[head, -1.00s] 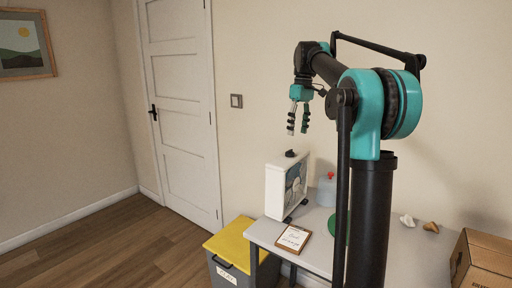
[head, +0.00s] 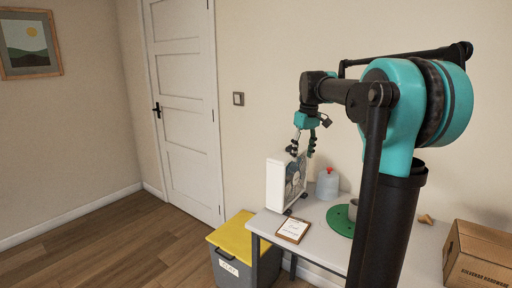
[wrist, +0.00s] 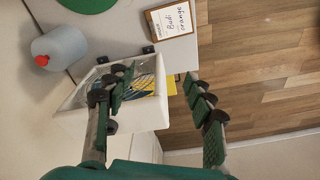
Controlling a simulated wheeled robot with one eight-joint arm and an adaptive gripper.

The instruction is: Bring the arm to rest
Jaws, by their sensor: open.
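My gripper (head: 302,153) hangs from my bent arm, fingers down, just above the white box-like unit (head: 276,185) with a patterned, see-through side. In the wrist view, my gripper (wrist: 160,90) has its two dark green fingers wide apart with nothing held between them. The white unit (wrist: 143,115) lies below, partly hidden by the left finger. Whether a finger touches it I cannot tell.
On the grey table (head: 262,222) are a red-capped jug (head: 327,184), a green disc (head: 337,222) with a grey pot (head: 353,210), and a framed card (head: 293,230). A cardboard box (head: 482,257) is right; a yellow-lidded bin (head: 232,233) is left.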

